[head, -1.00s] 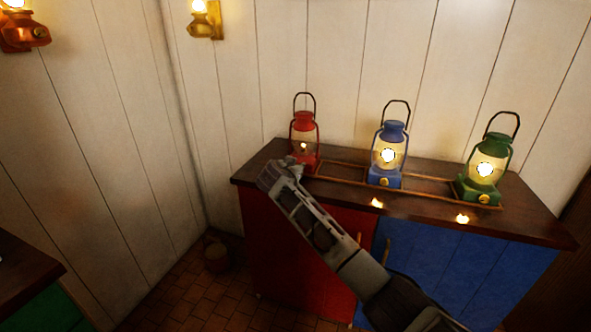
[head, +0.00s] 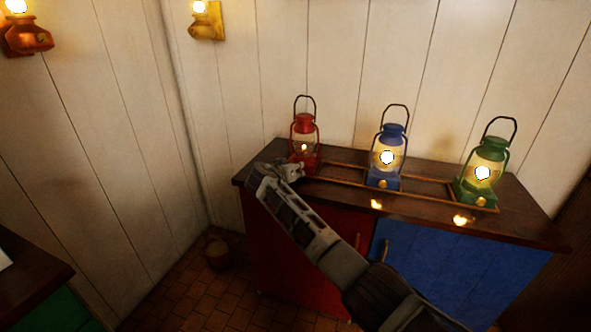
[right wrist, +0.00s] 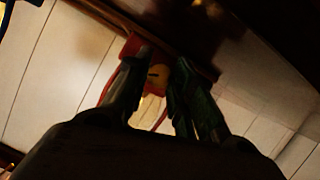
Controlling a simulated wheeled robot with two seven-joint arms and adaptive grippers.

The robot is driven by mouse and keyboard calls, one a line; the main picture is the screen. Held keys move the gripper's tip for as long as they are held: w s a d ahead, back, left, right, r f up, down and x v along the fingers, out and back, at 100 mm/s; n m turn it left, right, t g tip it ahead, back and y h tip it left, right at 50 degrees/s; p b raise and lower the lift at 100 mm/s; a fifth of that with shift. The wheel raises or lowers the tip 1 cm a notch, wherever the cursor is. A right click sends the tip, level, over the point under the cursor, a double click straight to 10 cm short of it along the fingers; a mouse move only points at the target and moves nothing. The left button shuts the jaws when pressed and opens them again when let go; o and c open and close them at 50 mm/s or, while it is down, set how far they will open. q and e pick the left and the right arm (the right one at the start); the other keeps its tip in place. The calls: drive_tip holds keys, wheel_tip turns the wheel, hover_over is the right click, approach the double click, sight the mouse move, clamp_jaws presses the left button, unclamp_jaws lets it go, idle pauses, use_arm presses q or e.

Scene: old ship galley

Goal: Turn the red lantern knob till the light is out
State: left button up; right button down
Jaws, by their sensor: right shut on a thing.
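The red lantern (head: 304,125) stands at the left end of the counter, and a small, dim flame shows in its glass. My right gripper (head: 293,171) is at the front of its base and hides the knob in the head view. In the right wrist view, the yellow knob (right wrist: 157,75) sits between the fingers of my right gripper (right wrist: 158,84), which is shut on it. The red base (right wrist: 133,45) shows just behind. My left gripper is not in view.
A blue lantern (head: 392,136) and a green lantern (head: 488,153), both brightly lit, stand to the right on the same counter (head: 405,206). A low wooden rail runs around the lanterns' feet. Two lit wall lamps hang at upper left. A bucket (head: 218,252) stands on the floor.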

idle(0.4)
drive_tip(key=c, duration=1.2)
unclamp_jaws()
drive_tip(key=shift+s+a, duration=0.15)
drive_tip(key=shift+v, duration=3.55)
